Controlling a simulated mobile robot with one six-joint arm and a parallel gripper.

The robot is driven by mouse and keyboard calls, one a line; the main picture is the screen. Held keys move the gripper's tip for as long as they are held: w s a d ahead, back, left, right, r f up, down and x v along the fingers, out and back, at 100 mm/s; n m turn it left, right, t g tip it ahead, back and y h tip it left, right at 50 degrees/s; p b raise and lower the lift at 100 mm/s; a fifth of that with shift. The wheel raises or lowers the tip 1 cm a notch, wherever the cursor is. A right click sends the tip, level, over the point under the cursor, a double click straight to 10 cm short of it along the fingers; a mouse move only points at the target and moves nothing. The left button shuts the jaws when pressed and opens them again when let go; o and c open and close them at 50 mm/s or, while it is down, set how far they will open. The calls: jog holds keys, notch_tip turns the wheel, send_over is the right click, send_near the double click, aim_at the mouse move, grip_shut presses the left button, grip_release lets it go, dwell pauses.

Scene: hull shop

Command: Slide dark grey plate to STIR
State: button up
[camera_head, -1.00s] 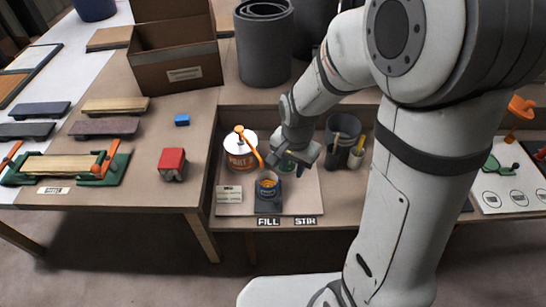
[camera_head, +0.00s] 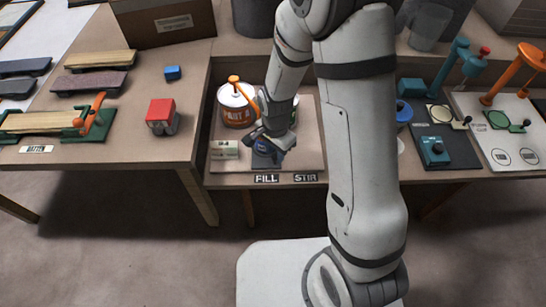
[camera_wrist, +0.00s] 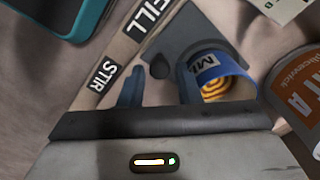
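The dark grey plate (camera_head: 265,161) lies on the board behind the FILL label (camera_head: 266,178), left of the STIR label (camera_head: 306,178). In the wrist view the plate (camera_wrist: 182,32) carries a small dark knob (camera_wrist: 160,67) and a blue cup (camera_wrist: 220,72) with orange swirled contents. My gripper (camera_head: 273,148) is low over the plate and partly hides it. In the wrist view its two fingers (camera_wrist: 158,87) are apart, with the knob showing in the gap beyond them. The cup is close beside one finger; I cannot tell if they touch.
A red block (camera_head: 161,112) and a blue block (camera_head: 172,73) are on the left table. A dark panel with a teal box (camera_head: 434,150) is on the right. My arm hides the board's right side.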

jog(key=shift+f, duration=0.55)
jog(key=shift+c, duration=0.4)
grip_shut()
